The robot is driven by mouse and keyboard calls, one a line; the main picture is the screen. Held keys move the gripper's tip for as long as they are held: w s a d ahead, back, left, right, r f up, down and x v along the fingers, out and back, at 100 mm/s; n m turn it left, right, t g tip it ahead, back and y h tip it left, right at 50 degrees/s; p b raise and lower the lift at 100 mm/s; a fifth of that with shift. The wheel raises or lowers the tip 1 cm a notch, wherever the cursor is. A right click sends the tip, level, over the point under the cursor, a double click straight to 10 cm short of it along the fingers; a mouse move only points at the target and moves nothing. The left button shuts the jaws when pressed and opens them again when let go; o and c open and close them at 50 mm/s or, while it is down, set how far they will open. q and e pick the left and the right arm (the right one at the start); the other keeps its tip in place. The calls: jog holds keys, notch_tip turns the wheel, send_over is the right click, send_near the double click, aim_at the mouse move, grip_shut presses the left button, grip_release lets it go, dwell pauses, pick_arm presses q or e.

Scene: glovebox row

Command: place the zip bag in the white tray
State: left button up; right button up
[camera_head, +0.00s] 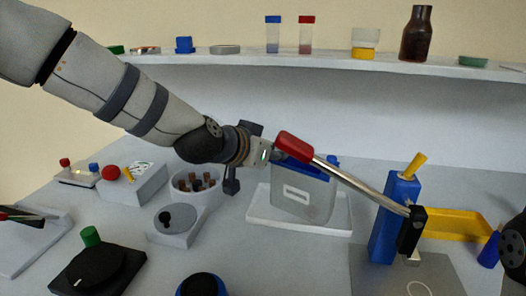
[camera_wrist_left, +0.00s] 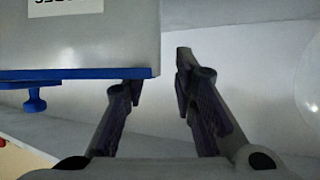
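The zip bag (camera_head: 303,196) is grey and upright, with a blue strip along its top and a white label. In the head view it stands over the white tray (camera_head: 260,217); whether its base touches the tray floor I cannot tell. My left gripper (camera_head: 278,154) is at the bag's top left corner, its fingers partly hidden by a red handle. In the left wrist view its two fingers (camera_wrist_left: 160,85) are apart, with the end of the bag's blue strip (camera_wrist_left: 85,74) beside one fingertip. My right gripper is not in view.
A metal rod with a red handle (camera_head: 296,148) crosses in front of the bag from a blue post (camera_head: 391,220). A yellow tray (camera_head: 460,222) is at right. A white cup (camera_head: 195,187) of brown vials stands left. A shelf (camera_head: 230,60) with bottles runs behind.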

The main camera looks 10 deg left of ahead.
pick_arm(q)
jog(key=v, duration=1.1)
jog(key=shift+s+r+p, duration=0.2)
jog(key=shift+s+p, duration=0.1)
